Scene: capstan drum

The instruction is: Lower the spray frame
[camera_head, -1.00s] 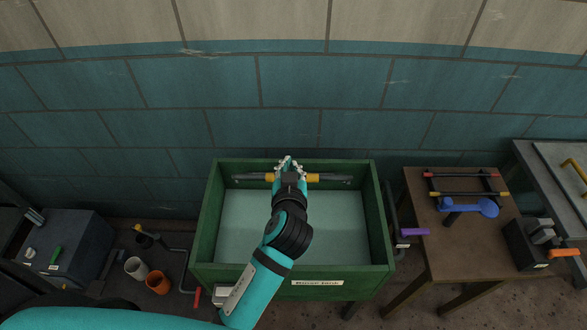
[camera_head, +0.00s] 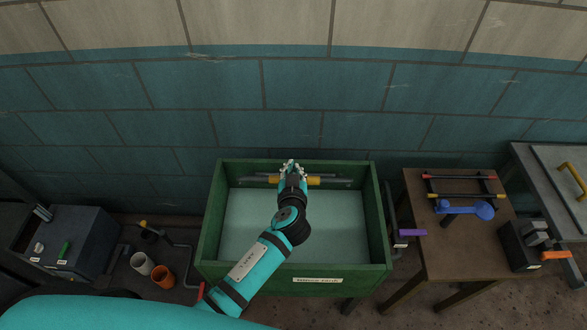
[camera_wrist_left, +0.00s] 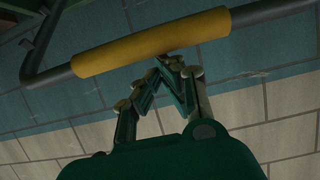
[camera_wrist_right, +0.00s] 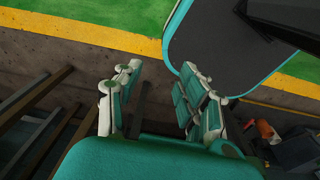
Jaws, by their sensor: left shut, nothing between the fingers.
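A grey bar with a yellow grip (camera_head: 312,181) runs along the back inside of the green tank (camera_head: 207,245). I take it for part of the spray frame, but cannot be sure. My left gripper (camera_head: 291,168) is over the bar's middle and hides part of the grip. In the left wrist view the yellow grip (camera_wrist_left: 150,42) crosses above the left fingertips (camera_wrist_left: 170,62), which are shut together with nothing between them. The bar bends at its left end there. My right gripper (camera_wrist_right: 158,88) shows only in its wrist view, its fingers apart and empty.
A brown table (camera_head: 450,245) at right holds a small rack (camera_head: 465,194) and a blue tool (camera_head: 464,208). A purple handle (camera_head: 412,232) sticks out between tank and table. White (camera_head: 143,263) and orange (camera_head: 162,279) cups stand left of the tank. A tiled wall closes the back.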

